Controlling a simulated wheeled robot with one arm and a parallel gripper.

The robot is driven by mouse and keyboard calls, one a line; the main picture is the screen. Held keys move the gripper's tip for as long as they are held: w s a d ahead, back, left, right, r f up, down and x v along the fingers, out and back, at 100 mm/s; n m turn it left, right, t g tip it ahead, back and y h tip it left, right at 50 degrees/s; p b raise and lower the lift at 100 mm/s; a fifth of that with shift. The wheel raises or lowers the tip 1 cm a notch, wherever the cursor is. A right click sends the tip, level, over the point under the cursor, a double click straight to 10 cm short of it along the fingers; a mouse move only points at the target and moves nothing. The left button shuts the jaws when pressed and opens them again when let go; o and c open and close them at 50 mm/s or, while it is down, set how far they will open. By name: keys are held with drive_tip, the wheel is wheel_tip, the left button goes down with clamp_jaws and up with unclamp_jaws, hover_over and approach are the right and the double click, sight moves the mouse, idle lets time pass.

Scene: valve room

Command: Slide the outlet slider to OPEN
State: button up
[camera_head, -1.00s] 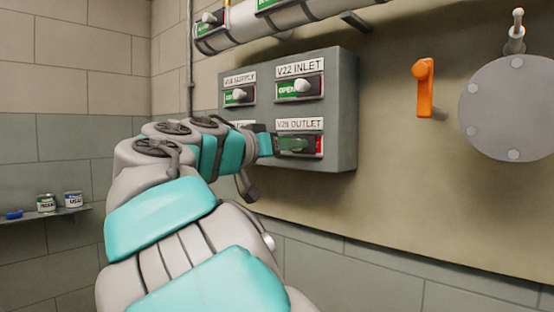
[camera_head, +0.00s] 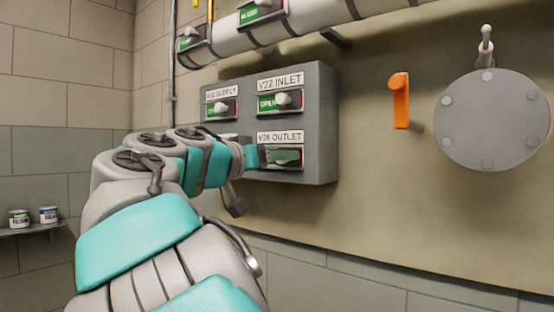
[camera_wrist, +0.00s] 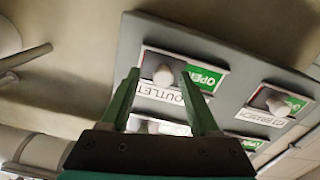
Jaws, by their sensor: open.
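The outlet slider is on the grey panel, under the V28 OUTLET label (camera_head: 280,137). My gripper (camera_head: 281,156) is in front of its slot in the head view and hides much of it. In the wrist view the picture is turned over, and the slider's white knob (camera_wrist: 163,74) shows between my two open green fingers (camera_wrist: 160,85). The green OPEN field (camera_wrist: 204,77) is bare beside the knob, so the knob stands at the other end of the slot. I cannot tell whether the fingers touch the knob.
The V22 INLET slider (camera_head: 284,101) is just above, and the supply slider (camera_head: 222,108) is up and left. A lower-left slider is mostly hidden by my arm. An orange handle (camera_head: 400,100) and a round grey flange (camera_head: 490,120) are to the right.

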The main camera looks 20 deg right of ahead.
drive_tip(key=v, duration=0.7)
drive_tip(key=shift+s+a+b, duration=0.2)
drive_tip(key=shift+a+b, duration=0.1)
drive_tip(key=shift+b, duration=0.1)
